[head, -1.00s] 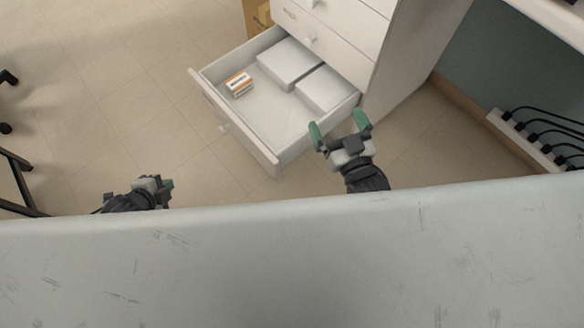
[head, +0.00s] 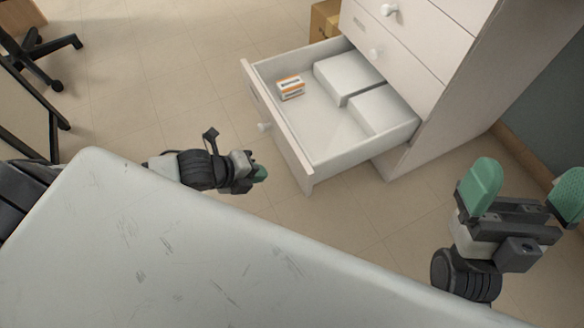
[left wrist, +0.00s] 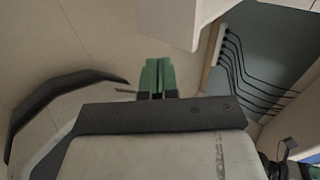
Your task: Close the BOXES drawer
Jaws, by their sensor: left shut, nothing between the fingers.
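The open drawer (head: 300,165) juts out low from a white cabinet (head: 455,75). It holds two white boxes (head: 347,72) and a small orange-and-white box (head: 290,88). A round knob (head: 264,126) is on its front panel. My left gripper (head: 260,174) is shut and empty, a little in front of the drawer front and apart from it. Its green fingertips are together in the left wrist view (left wrist: 158,77). My right gripper (head: 522,190) is open and empty, to the right of the drawer and apart from it. No drawer label is readable.
A pale scratched surface (head: 200,260) fills the foreground. A cardboard box (head: 325,20) stands behind the cabinet. A wheeled chair base (head: 45,50) is at the upper left. Cables (left wrist: 245,75) hang at the right in the left wrist view.

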